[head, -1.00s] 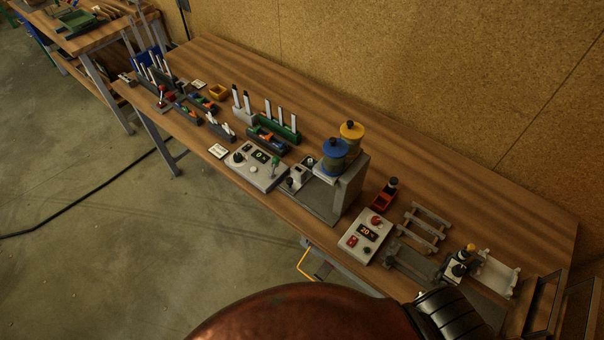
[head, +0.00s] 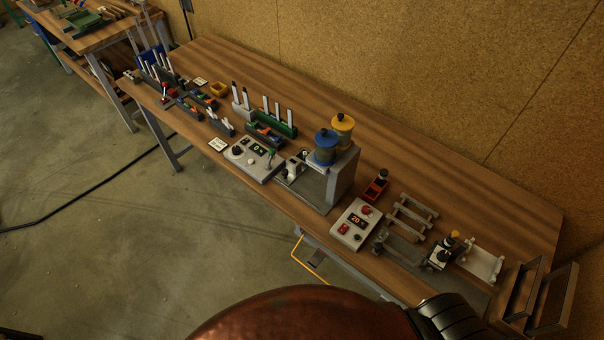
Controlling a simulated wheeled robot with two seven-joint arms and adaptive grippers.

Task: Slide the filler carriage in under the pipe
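The filling station is a grey stand (head: 343,178) on the bench, with a blue-lidded jar (head: 325,147) and a yellow-lidded jar (head: 342,130) on top. At its left side is a small pale unit with dark parts (head: 294,166), which looks like the filler carriage. It sits close beside the stand, below the blue jar. The pipe is too small or hidden to make out, so I cannot tell whether the carriage is under it. Neither of my grippers is in view.
Racks (head: 413,219) and upright frames (head: 540,297) fill the right end. The bench's back strip is clear.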

